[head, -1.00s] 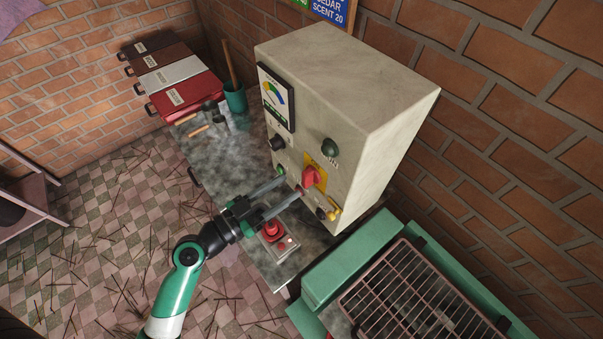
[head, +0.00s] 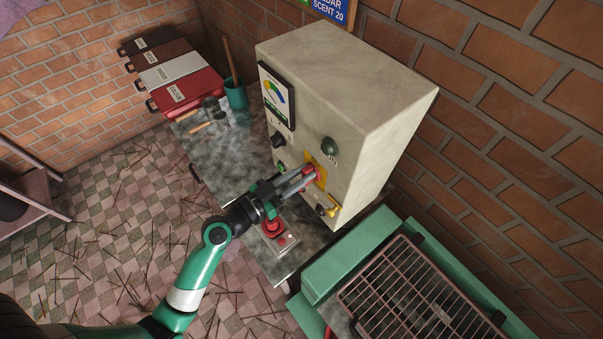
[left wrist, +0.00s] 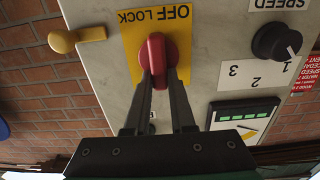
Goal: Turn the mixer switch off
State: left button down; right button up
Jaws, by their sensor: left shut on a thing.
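The red rotary switch (head: 316,171) is on a yellow plate on the front of the pale control box (head: 345,120). In the left wrist view, the red knob (left wrist: 158,50) sits on the yellow plate (left wrist: 130,50), which is marked OFF and LOCK and appears upside down. My left gripper (head: 310,175) reaches in from the left and is shut on the knob, one finger on each side. The left wrist view shows the fingertips (left wrist: 158,75) against its sides. My right gripper is not in view.
A black speed knob (left wrist: 277,42) and a yellow lever (left wrist: 62,42) flank the switch. A red button box (head: 275,234) stands on the bench below my left gripper. A green unit with a wire rack (head: 420,300) stands at right.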

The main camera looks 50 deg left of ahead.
pick_arm(q)
jog(key=shift+n, duration=0.3)
jog(key=shift+w+a+f+n+p, duration=0.1)
jog(key=shift+a+f+n+p, duration=0.2)
jog(key=shift+n, duration=2.6)
jog(key=shift+s+a+f+n+p, duration=0.1)
jog(key=shift+a+f+n, duration=0.25)
jog(key=shift+n, duration=2.55)
jog(key=shift+w+a+f+n+p, duration=0.1)
jog(key=shift+a+f+n+p, duration=0.2)
jog(key=shift+n, duration=2.6)
jog(key=c, duration=0.8)
grip_release()
jog(key=shift+o, duration=0.2)
